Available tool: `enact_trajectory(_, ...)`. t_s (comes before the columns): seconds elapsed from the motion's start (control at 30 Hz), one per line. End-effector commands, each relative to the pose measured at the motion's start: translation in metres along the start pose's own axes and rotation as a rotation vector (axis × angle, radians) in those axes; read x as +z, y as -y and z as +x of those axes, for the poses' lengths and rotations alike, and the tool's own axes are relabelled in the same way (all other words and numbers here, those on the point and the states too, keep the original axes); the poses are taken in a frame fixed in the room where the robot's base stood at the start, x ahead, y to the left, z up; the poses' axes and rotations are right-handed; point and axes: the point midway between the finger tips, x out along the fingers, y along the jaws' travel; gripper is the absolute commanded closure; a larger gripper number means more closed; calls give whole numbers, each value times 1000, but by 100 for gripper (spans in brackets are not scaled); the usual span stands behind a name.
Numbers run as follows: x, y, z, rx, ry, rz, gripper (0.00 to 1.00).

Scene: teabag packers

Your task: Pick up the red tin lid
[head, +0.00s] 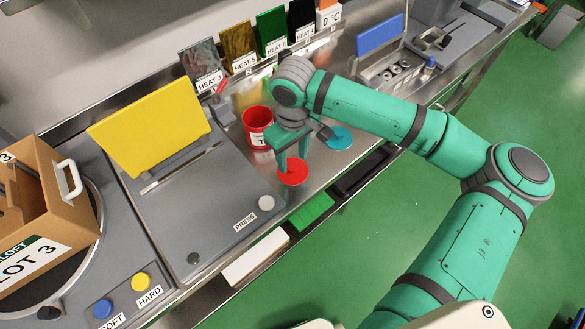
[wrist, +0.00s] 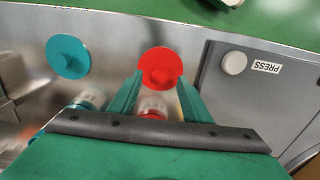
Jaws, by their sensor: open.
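The red tin lid (head: 292,172) lies flat on the steel counter, close to its front edge, and has a round knob in its middle. In the wrist view the red lid (wrist: 160,68) lies just beyond the fingertips, roughly between them. My gripper (head: 292,160) is open and points down over the lid; its fingers (wrist: 160,85) are apart with nothing held. Part of the lid's far side is hidden by a finger in the head view. A red tin (head: 257,128) with a label stands behind my gripper.
A teal lid (head: 340,138) lies to the right of the red lid. The grey press (head: 215,195) with a yellow panel (head: 150,125) stands close on the left. Heat sample panels (head: 240,48) stand along the back. Bare steel lies between the lids.

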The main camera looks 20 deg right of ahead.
Motion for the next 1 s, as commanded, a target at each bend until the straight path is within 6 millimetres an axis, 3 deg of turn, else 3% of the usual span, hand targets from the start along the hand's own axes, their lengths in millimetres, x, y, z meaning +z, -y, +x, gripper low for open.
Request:
enact_trajectory(0.2, 0, 1, 28, 0, 1, 0, 56)
enact_trajectory(0.53, 0, 0, 34, 1, 0, 0, 56)
enact_trajectory(0.7, 0, 0, 34, 1, 0, 0, 96)
enact_trajectory(0.73, 0, 0, 34, 1, 0, 0, 100)
enact_trajectory(1.0, 0, 0, 34, 1, 0, 0, 100)
